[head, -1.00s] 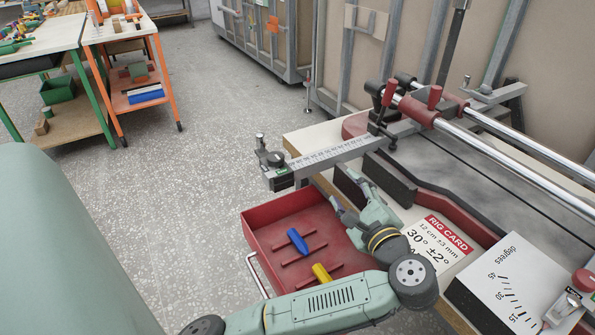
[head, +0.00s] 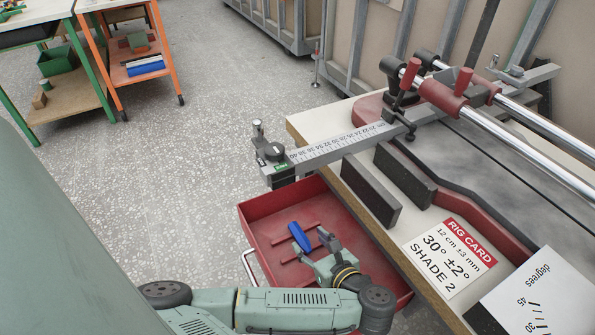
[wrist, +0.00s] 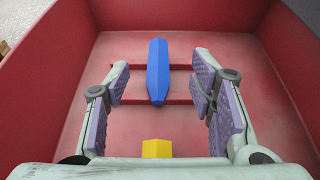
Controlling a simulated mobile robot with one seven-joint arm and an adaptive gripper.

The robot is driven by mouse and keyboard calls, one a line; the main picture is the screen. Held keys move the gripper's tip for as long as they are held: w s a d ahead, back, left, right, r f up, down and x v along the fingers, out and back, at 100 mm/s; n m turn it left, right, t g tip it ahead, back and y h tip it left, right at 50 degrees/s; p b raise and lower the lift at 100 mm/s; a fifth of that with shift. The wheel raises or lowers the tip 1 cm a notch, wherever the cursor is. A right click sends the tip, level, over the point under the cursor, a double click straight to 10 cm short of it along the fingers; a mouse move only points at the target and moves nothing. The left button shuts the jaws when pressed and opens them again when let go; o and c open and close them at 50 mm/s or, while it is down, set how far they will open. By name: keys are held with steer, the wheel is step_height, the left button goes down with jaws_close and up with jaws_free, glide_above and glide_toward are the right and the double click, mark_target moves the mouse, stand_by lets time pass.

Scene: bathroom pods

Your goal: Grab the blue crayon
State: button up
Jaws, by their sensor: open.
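The blue crayon (head: 299,236) lies in the red drawer (head: 262,206), across thin red ribs on its floor. In the wrist view the blue crayon (wrist: 157,72) points away from me, ahead of and between the finger pads. My gripper (head: 313,247) is inside the drawer's outline in the head view, just below and right of the crayon. In the wrist view my gripper (wrist: 161,95) is open and empty, its purple pads spread wide. A yellow crayon (wrist: 157,148) shows at the bottom of the wrist view, partly hidden by the gripper; in the head view my arm hides it.
A bench with a metal ruled arm (head: 335,147), dark blocks (head: 371,193) and a rig card (head: 450,255) overhangs the drawer's right side. The red drawer walls (wrist: 35,85) stand around the gripper. Open floor lies left of the drawer.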

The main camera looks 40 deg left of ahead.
mark_target(295, 225)
steer(key=x, duration=0.4)
steer(key=shift+a+p, duration=0.1)
steer(key=shift+p, duration=0.2)
steer(key=x, duration=0.1)
steer(key=p+x, duration=0.1)
steer(key=x, duration=0.2)
steer(key=shift+a+r+p, duration=0.3)
steer(key=shift+p, duration=0.05)
steer(key=shift+w+a+f, duration=0.2)
steer(key=shift+a+f, duration=0.05)
steer(key=shift+a, duration=0.1)
jaws_close()
